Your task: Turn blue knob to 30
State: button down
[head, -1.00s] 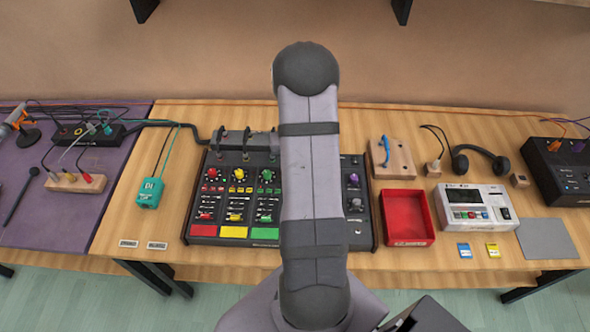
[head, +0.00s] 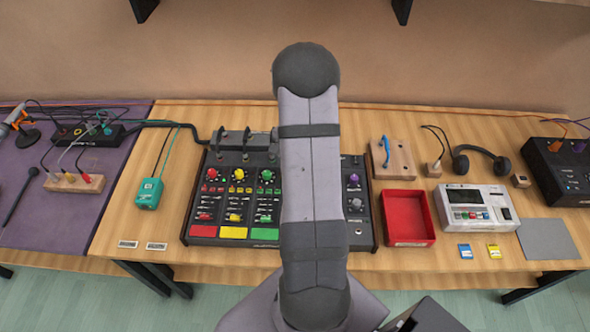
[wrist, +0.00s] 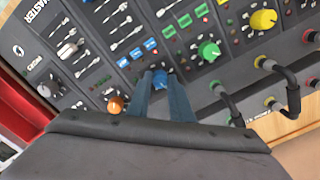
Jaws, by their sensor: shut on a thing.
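The blue knob (wrist: 160,80) shows in the wrist view on the black mixer panel (wrist: 105,70), between an orange knob (wrist: 116,105) and a green knob (wrist: 208,50). My gripper (wrist: 162,84) is shut on the blue knob, one finger on each side of it. The fingers hide part of the knob, and its pointer and any scale marks are too small to read. In the head view my arm covers the middle of the mixer (head: 215,215), so the blue knob and the gripper are hidden there.
Cables with plugs (wrist: 290,95) rise from the mixer's edge close to the gripper. Yellow and green knobs sit nearby. A red tray (head: 408,218) and a white device (head: 478,208) stand right of the mixer. A teal box (head: 149,193) lies left of it.

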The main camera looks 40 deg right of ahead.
jog(key=shift+m, duration=0.4)
jog(key=c, duration=1.6)
grip_release()
jog(key=shift+r, duration=0.15)
jog(key=shift+r+b, duration=1.05)
jog(key=shift+r, duration=2.55)
